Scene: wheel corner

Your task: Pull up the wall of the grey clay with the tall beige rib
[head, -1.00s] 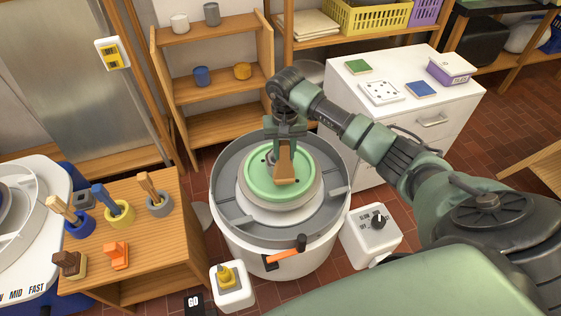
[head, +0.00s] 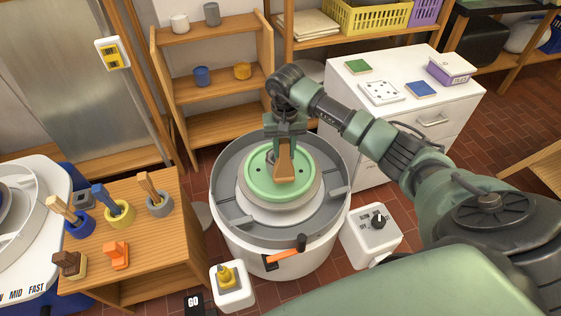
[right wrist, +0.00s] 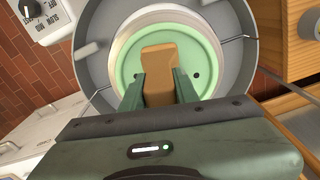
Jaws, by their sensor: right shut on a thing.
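My right gripper (head: 287,138) points down over the potter's wheel and is shut on a tan-beige rib (head: 285,163). The rib hangs between the fingers, over the pale green disc (head: 292,192) on the wheel head. In the right wrist view the rib (right wrist: 157,66) stands between the two green fingers (right wrist: 158,92), above the green disc (right wrist: 204,63). A small grey shape (head: 271,157) shows beside the rib; it may be the grey clay, mostly hidden by rib and gripper. I cannot tell whether the rib touches it. My left gripper is not in view.
The wheel's grey splash pan (head: 229,196) surrounds the disc. A wooden table (head: 165,240) with tool cups stands left. A white dial box (head: 370,236) and a white cabinet (head: 445,100) stand right.

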